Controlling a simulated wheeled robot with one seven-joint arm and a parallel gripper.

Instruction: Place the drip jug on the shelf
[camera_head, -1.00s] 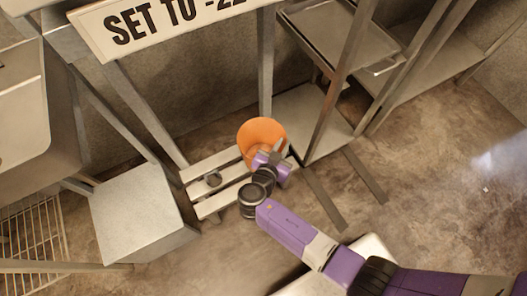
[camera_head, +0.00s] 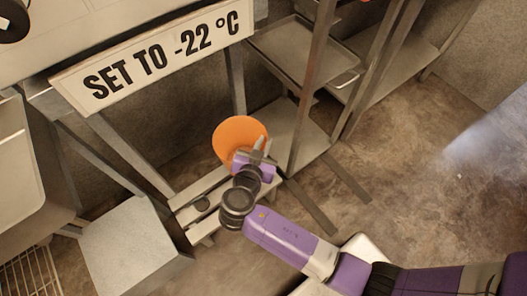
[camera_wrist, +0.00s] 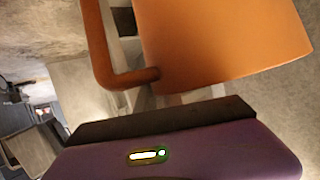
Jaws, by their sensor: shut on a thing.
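The orange drip jug (camera_head: 238,138) hangs in my gripper (camera_head: 261,146), above the far end of a low slatted rack. My gripper is shut on the jug at its near side. In the wrist view the jug (camera_wrist: 220,40) fills the upper right, with its bent handle (camera_wrist: 100,50) to the left; the fingertips and exact grip point are hidden there. A metal shelf unit stands to the right of the jug, with an upper tray shelf (camera_head: 292,50) and a lower shelf (camera_head: 300,128). I cannot tell which shelf is meant.
The slatted rack (camera_head: 190,214) holds a small dark object (camera_head: 201,204). A grey box-like stand (camera_head: 128,250) is at lower left, near a sink (camera_head: 25,160). A "SET TO -22 °C" sign (camera_head: 155,65) hangs above. Metal posts stand near the jug. Floor at right is clear.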

